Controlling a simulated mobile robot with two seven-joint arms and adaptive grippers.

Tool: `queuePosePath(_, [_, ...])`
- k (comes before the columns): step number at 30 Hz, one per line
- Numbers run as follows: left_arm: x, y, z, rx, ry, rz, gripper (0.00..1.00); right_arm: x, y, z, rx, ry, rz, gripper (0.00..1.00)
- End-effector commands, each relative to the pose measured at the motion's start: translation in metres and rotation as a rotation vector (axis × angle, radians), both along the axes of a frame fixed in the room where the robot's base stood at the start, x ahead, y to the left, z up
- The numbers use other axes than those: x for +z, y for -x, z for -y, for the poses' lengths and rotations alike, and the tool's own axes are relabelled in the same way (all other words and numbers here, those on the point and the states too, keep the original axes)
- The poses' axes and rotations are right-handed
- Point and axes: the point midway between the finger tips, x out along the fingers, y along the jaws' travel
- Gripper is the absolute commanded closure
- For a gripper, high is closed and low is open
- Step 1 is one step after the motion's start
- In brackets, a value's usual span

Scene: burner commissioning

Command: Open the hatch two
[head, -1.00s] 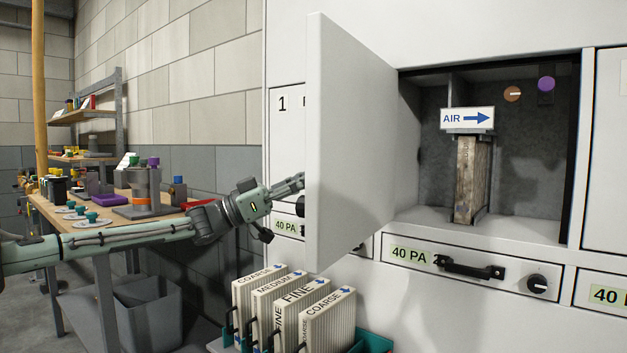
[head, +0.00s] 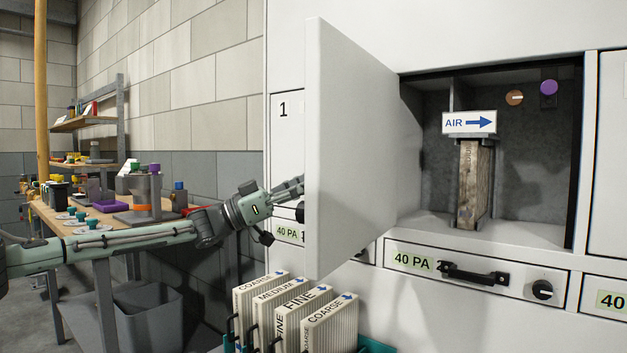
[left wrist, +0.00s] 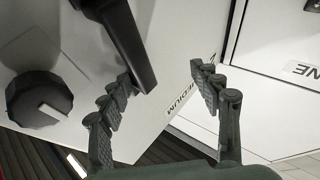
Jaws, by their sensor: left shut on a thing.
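In the left wrist view my left gripper (left wrist: 165,90) is shut on the handle, which meets the left finger. The open compartment (head: 530,150) holds an upright dirty filter (head: 470,185) under an "AIR" arrow sign (head: 469,122). My right gripper is not in view.
Several filters (head: 295,312) marked coarse, medium and fine stand in a teal rack below the door. A drawer-like panel with handle (head: 472,274) and "40 PA" label lies under the compartment. A cluttered workbench (head: 110,225) and grey bin (head: 150,315) stand at left.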

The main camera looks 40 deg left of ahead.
Motion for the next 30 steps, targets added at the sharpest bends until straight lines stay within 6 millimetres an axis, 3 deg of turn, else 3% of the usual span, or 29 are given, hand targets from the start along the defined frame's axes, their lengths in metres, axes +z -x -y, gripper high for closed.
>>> queuePosePath(16, [0.004, 0.000, -0.005, 0.009, 0.012, 0.001, 0.60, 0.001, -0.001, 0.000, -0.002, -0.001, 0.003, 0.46])
queuePosePath(30, [-0.003, 0.021, -0.018, 0.002, 0.010, 0.003, 0.60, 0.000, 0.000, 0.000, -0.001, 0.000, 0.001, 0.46])
